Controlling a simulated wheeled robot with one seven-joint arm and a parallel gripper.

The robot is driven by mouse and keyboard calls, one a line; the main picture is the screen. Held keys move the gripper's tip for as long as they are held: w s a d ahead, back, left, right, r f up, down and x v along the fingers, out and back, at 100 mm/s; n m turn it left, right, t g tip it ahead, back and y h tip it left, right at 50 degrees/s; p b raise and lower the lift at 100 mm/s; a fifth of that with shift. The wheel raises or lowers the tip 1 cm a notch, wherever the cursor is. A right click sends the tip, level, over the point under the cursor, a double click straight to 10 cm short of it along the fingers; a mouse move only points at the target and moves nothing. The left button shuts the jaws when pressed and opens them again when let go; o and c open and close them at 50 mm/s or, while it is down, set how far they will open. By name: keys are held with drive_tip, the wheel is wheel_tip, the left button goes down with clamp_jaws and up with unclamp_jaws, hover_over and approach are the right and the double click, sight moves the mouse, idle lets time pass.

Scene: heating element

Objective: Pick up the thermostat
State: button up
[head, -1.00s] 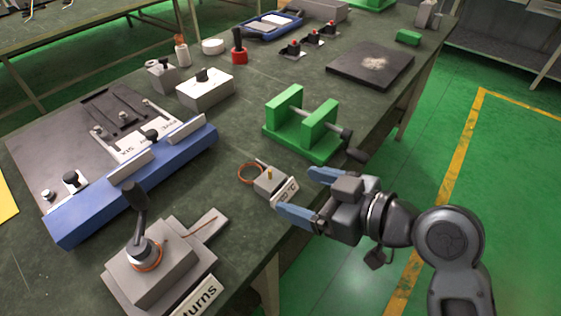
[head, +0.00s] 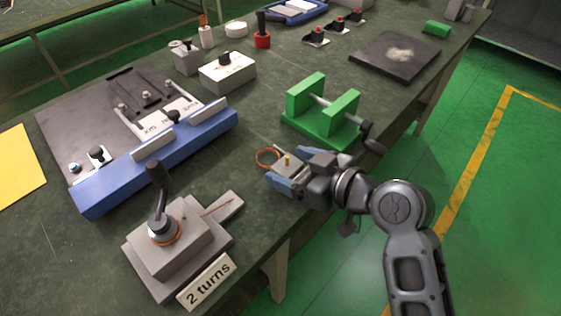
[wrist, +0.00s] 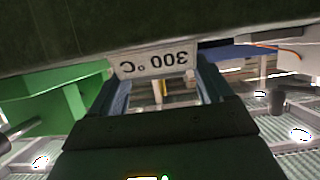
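The thermostat (head: 287,158) is a small grey block with a brass knob on top and a copper wire loop at its far side. It sits on the green workbench near the front edge. In the wrist view its label plate (wrist: 153,62) reads 300 °C upside down. My gripper (head: 295,168) is open, with its blue fingers on either side of the thermostat's near part. In the wrist view the fingers stand apart with the thermostat between them. My gripper hides part of the block and its label in the head view; I cannot tell whether the fingers touch it.
A green clamp vise (head: 322,112) stands close behind my gripper. A grey winding fixture (head: 168,240) with a "2 turns" plate (head: 207,281) is at the front left. A blue bending jig (head: 160,165) lies left. A dark plate (head: 395,55) lies at the back right.

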drive_tip(key=c, duration=1)
drive_tip(key=shift+r, duration=0.1)
drive_tip(key=shift+c, duration=0.2)
